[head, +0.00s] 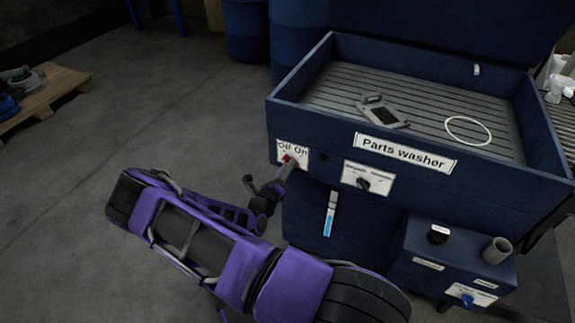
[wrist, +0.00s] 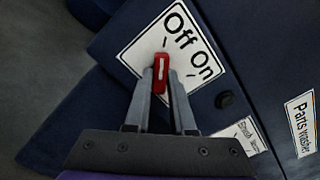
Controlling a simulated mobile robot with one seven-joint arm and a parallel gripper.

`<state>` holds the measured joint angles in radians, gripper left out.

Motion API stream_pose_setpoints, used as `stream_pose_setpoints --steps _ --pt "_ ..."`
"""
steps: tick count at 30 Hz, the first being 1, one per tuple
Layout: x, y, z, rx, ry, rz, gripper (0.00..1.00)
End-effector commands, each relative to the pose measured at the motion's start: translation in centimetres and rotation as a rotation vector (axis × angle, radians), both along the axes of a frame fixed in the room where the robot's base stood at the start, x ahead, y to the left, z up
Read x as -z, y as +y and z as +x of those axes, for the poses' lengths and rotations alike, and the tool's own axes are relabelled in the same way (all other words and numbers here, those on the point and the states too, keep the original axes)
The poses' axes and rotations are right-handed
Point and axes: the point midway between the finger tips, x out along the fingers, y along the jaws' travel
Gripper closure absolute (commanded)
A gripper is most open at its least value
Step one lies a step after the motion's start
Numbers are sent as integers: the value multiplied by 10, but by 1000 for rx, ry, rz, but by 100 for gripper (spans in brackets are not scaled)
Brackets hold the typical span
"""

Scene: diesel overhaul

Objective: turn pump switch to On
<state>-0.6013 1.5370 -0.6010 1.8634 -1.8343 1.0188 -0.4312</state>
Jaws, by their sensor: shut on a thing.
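The pump switch is a small red lever on a white "Off On" plate at the front left of the blue parts washer. In the head view the switch (head: 287,159) shows just beyond my fingertips, and the plate (head: 303,154) is partly covered. In the wrist view my gripper (wrist: 161,88) is shut on the red switch (wrist: 161,72), one finger on each side. The lever's white line points at the tick by "Off" on the plate (wrist: 205,52). The "On" tick lies to its right. My gripper (head: 283,167) reaches in from the lower left.
The parts washer basin (head: 290,112) holds a grey metal part (head: 382,110) and a white ring (head: 468,130). A second plate with a dark knob (head: 363,184) sits right of the switch. A lower blue box (head: 415,248) juts out at right.

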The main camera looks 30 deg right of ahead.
Motion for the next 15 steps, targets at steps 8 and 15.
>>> stream_pose_setpoints --steps 8,15 --pt "-3 -1 -1 1 -218 172 98" --pt "-2 -2 -2 1 -478 375 98"
